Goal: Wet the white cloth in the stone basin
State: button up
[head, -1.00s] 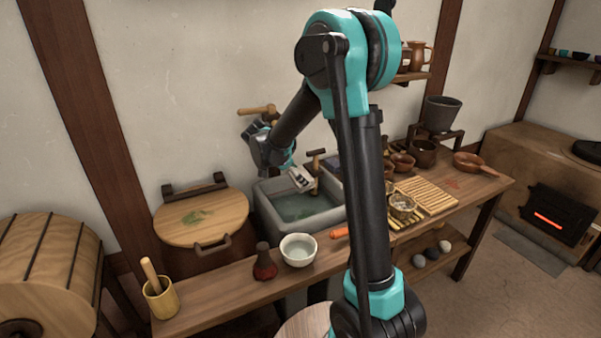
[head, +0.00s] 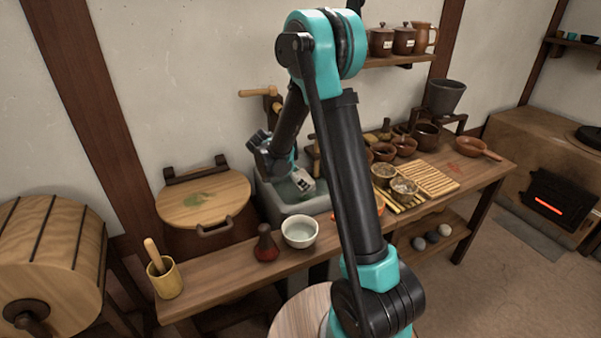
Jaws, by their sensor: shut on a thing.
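The grey stone basin (head: 270,204) is set behind the wooden counter, with greenish water in it. My gripper (head: 302,180) is low over the basin, pointing down into it. It is shut on a small pale thing that looks like the white cloth (head: 304,185). The cloth is mostly hidden by the fingers, and I cannot tell whether it touches the water. My arm hides the right part of the basin.
A white bowl (head: 299,231) and a dark red bottle (head: 266,244) stand on the counter (head: 220,277) in front of the basin. A wooden lidded bin (head: 203,203) is to the left. Several brown bowls and a slatted rack (head: 432,179) are to the right.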

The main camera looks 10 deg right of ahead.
aim_at(296, 183)
jog(key=shift+f, duration=2.2)
jog(key=shift+r, duration=6.2)
jog(key=shift+r, duration=0.1)
jog(key=shift+w+r, duration=0.1)
jog(key=shift+r, duration=1.85)
jog(key=shift+d, duration=0.1)
